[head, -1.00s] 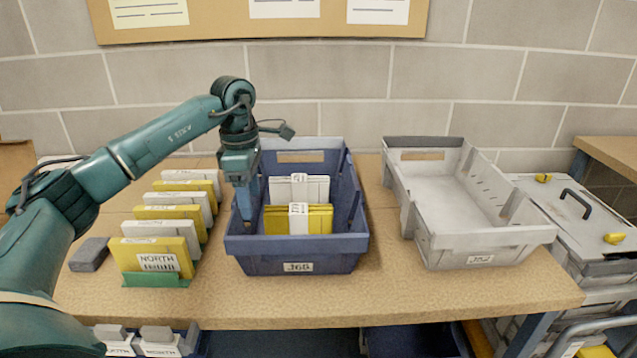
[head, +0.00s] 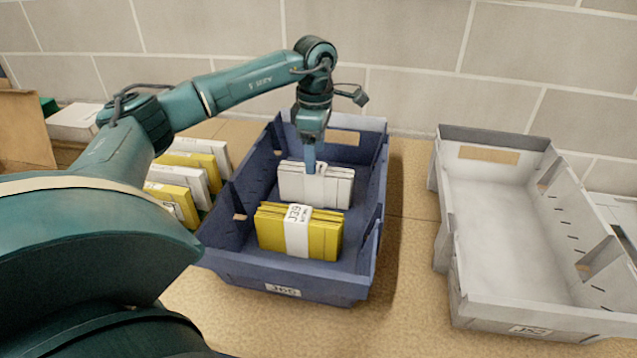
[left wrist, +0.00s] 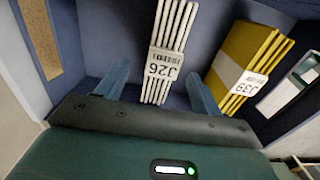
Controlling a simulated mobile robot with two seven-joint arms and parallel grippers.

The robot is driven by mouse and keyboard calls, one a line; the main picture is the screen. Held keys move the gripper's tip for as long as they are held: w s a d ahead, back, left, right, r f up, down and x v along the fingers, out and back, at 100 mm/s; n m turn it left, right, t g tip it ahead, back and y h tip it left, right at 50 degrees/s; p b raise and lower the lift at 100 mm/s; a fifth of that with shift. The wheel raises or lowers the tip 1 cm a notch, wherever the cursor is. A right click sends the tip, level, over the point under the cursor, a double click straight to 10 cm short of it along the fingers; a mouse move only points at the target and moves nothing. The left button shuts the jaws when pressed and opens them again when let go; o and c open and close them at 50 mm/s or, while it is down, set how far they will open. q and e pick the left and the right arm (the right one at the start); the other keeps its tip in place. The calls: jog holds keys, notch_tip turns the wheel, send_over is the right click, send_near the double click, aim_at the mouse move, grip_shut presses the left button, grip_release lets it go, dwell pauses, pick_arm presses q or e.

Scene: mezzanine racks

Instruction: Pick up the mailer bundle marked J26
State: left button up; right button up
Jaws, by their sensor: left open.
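The white mailer bundle marked J26 (head: 330,188) stands in the blue tote (head: 225,262), towards its far end. In the left wrist view its band (left wrist: 164,64) reads J26. My left gripper (head: 309,168) is open and points down at this bundle. In the left wrist view the two blue fingers of my left gripper (left wrist: 158,72) are apart, one on each side of the white bundle, with gaps visible. A yellow bundle (head: 270,230), banded J39 in the left wrist view, sits in the near part of the tote. My right gripper is out of view.
An empty grey tote (head: 505,215) stands to the right on the same bench. A row of yellow and white mailers (head: 175,195) stands left of the blue tote, partly behind my arm. A brick wall (head: 420,40) closes the back. Bare bench shows between the totes.

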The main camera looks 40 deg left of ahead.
aim_at(318, 185)
pick_arm(q)
notch_tip(318, 185, down, 3)
jog(key=shift+f, duration=0.2)
jog(key=shift+d+f, duration=0.2)
jog(key=shift+f, duration=1.15)
jog(key=shift+d+f, duration=0.2)
jog(key=shift+f, duration=1.15)
jog(key=shift+c, duration=0.4)
jog(key=shift+r, duration=0.1)
jog(key=c, duration=1)
